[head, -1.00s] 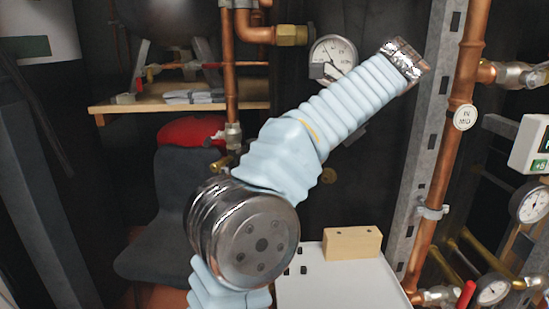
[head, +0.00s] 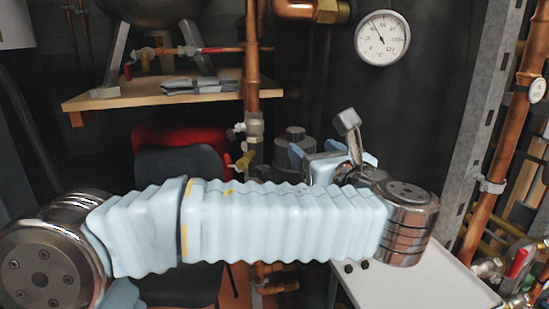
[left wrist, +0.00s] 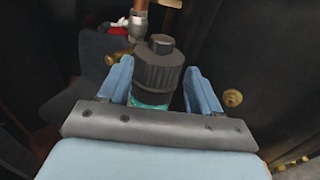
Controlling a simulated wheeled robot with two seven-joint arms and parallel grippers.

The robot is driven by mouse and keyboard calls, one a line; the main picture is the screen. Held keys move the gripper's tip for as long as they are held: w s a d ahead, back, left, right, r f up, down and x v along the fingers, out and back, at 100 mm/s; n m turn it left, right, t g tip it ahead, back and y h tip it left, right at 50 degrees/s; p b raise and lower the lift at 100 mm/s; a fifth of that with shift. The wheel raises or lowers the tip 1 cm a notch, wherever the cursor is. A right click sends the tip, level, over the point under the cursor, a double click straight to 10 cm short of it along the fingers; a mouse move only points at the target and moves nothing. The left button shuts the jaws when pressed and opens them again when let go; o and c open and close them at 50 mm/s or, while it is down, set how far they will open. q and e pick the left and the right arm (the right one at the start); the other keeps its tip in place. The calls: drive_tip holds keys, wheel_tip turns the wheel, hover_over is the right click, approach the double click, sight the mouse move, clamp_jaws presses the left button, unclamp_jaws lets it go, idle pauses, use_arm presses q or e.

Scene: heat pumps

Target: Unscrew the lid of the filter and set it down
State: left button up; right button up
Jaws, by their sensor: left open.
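The filter's dark grey ribbed lid (left wrist: 158,66), with a smaller raised knob on top, stands upright in the left wrist view. A bit of teal filter body (left wrist: 148,101) shows under it. My left gripper (left wrist: 160,82) is open, with one light blue finger on each side of the lid; I cannot tell whether either touches it. In the head view the grey lid (head: 294,137) shows behind my left arm, just left of my left gripper (head: 312,160). The filter's lower part is hidden there. My right gripper is not in view.
A copper pipe (head: 252,75) with a valve runs down just left of the filter. A round gauge (head: 382,38) hangs above on the right. A white tabletop (head: 425,285) lies at lower right. A wooden shelf (head: 90,104) and a red-and-grey chair (head: 175,137) are at left.

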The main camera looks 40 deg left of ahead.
sight(302, 137)
use_arm(q)
drive_tip(key=shift+t, duration=0.4)
drive_tip(key=x, duration=0.9)
drive_tip(key=shift+w+a+f+p, duration=0.1)
drive_tip(key=shift+w+a+p, duration=0.15)
drive_tip(key=shift+a+p, duration=0.05)
drive_tip(key=shift+c, duration=0.3)
drive_tip(key=c, duration=1)
drive_tip(key=shift+w+d+n+g+y+p, duration=0.1)
drive_tip(key=shift+n+g+y+p, duration=1.05)
drive_tip(key=shift+g+p, duration=0.55)
drive_tip(key=shift+n+g+y, duration=0.25)
drive_tip(key=shift+n+g, duration=0.1)
drive_tip(key=shift+g, duration=0.25)
